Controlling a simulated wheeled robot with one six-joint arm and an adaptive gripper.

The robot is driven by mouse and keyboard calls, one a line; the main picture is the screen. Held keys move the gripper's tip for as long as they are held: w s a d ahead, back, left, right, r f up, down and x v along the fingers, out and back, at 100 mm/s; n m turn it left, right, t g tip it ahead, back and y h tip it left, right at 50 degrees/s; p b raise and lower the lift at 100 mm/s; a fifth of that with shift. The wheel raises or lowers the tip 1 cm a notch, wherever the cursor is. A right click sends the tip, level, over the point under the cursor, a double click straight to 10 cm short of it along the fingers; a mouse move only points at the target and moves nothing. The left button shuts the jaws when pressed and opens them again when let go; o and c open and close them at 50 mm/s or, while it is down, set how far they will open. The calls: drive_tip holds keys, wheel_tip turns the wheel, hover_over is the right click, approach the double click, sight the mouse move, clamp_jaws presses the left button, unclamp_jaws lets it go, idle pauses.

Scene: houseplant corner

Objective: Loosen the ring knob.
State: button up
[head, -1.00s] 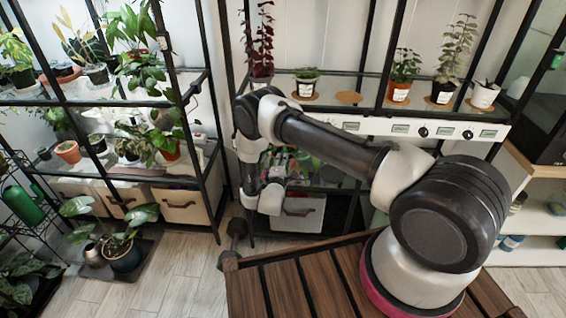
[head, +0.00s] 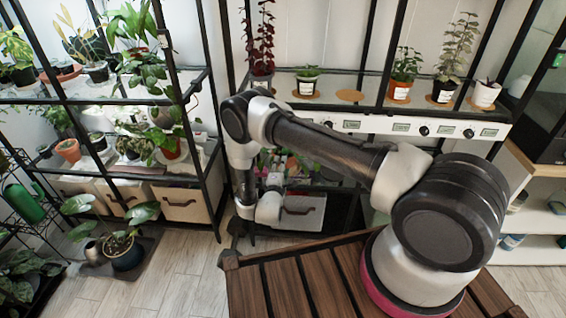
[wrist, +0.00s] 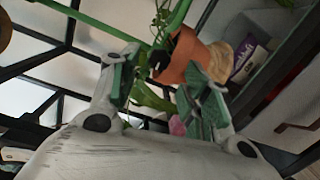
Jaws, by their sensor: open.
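My gripper (wrist: 163,92) is open in the wrist view, with its two green-padded fingers spread apart and nothing held between them. A tilted terracotta pot (wrist: 182,52) with a plant shows just beyond the fingertips. A small dark round part (wrist: 158,62) sits by the pot's left side, beside a green bar (wrist: 85,20); I cannot tell whether it is the ring knob. A pink thing (wrist: 178,126) shows low between the fingers, partly hidden. In the head view my arm reaches down in front of the middle shelf, and the fingers cannot be made out there.
A black-framed plant rack (head: 208,165) stands left of the arm. A white panel (head: 395,127) with black dials and small displays runs under the upper shelf. A slatted wooden bench (head: 290,285) is in front. A drawer box (head: 303,212) sits low behind the wrist.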

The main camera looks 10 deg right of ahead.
drive_tip(key=v, duration=0.7)
drive_tip(key=shift+s, duration=0.1)
